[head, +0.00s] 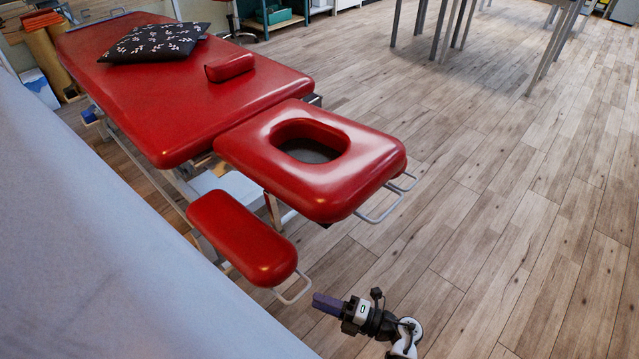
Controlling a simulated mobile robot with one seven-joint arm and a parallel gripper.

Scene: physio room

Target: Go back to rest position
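My gripper (327,304) is at the bottom centre of the head view, with its dark purple fingers pointing left. The fingers show as one block from this angle, so I cannot tell whether they are open or shut. Nothing is seen held in it. It is in front of the red treatment table, just right of the wire handle (294,290) of the lower red armrest (242,237). The gap between the gripper and this handle is hard to judge.
The red treatment table (190,100) bears a dark patterned pillow (150,43) and a small red cushion (229,66). Its headrest (370,155) has an oval hole. A pale grey surface (110,260) fills the lower left. Wooden floor (510,200) is clear at right; metal legs (440,30) stand behind.

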